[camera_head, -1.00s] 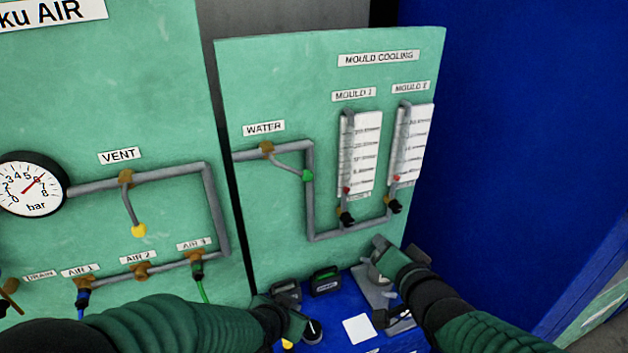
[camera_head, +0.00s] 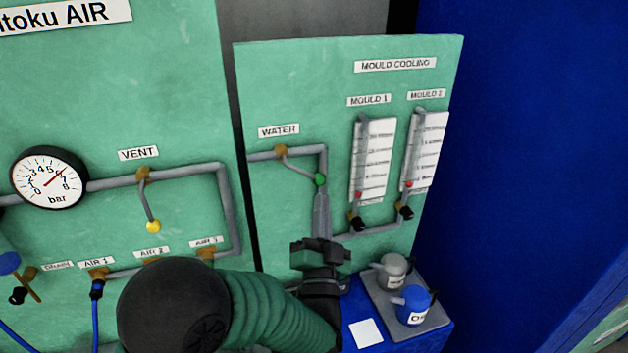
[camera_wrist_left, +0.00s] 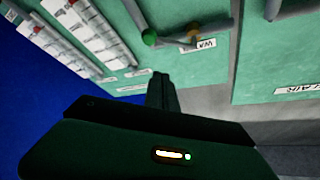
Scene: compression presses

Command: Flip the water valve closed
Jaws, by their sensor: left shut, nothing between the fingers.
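The water valve's lever (camera_head: 300,166) slants down to the right from a brass body (camera_head: 281,150) under the WATER label and ends in a green knob (camera_head: 320,180). My left gripper (camera_head: 322,198) is shut and empty, its fingers pointing up in front of the pipe, with the tips just below the green knob. In the left wrist view the shut fingers (camera_wrist_left: 162,80) stand short of the green knob (camera_wrist_left: 149,38), with a visible gap in the picture. The brass body (camera_wrist_left: 193,35) is beside the knob there. My right gripper is out of view.
Two flow gauges (camera_head: 372,160) and (camera_head: 425,150) with black taps stand right of the valve. A tray (camera_head: 380,308) with a grey pot (camera_head: 392,270) and a blue pot (camera_head: 412,305) sits on the blue surface below. The vent lever (camera_head: 150,208) hangs on the left panel.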

